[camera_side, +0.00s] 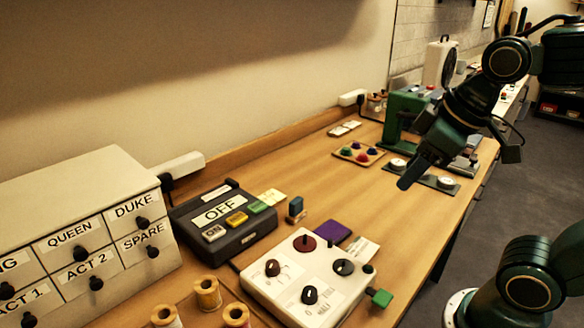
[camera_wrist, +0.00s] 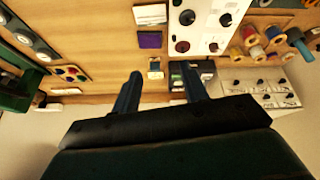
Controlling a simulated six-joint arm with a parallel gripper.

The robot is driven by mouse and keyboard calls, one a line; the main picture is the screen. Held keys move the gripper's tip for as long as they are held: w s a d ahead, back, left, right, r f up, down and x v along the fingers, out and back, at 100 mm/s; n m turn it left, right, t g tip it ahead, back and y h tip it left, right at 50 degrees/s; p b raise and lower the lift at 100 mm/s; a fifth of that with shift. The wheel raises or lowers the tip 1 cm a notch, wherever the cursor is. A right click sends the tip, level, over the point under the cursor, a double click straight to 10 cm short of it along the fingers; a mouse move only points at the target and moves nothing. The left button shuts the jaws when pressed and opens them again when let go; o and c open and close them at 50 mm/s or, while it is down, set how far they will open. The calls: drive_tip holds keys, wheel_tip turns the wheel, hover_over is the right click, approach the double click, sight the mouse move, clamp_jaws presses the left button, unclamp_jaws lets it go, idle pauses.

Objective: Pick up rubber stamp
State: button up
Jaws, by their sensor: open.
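The rubber stamp appears to be the small upright block (camera_side: 296,208) with a blue top, standing on the table behind the purple pad (camera_side: 333,232) in the side view. In the wrist view the stamp (camera_wrist: 155,69) shows small and pale, framed between my two fingers, with the purple pad (camera_wrist: 150,40) above it. My gripper (camera_side: 406,180) is open and empty, held above the table to the right of the stamp and well apart from it. In the wrist view my gripper (camera_wrist: 160,70) shows both fingers spread.
A black OFF/ON box (camera_side: 225,220) stands left of the stamp. A white knob panel (camera_side: 305,280) lies in front, near thread spools (camera_side: 207,292). Labelled drawers (camera_side: 85,240) stand at left. A tray of coloured buttons (camera_side: 357,154) sits farther back. Bare table lies between tray and stamp.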

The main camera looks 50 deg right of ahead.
drive_tip(key=w+r+n+g, duration=0.1)
drive_tip(key=w+n, duration=0.3)
drive_tip(key=w, duration=0.3)
drive_tip(key=n+g, duration=0.4)
drive_tip(key=n, duration=0.8)
hover_over(294, 202)
wheel_tip(294, 202, down, 10)
drive_tip(key=shift+w+n, duration=0.1)
drive_tip(key=shift+n, duration=0.3)
drive_tip(key=shift+f, duration=0.1)
drive_tip(key=shift+f, duration=4.25)
drive_tip(key=shift+f, duration=0.1)
drive_tip(key=shift+f, duration=2.5)
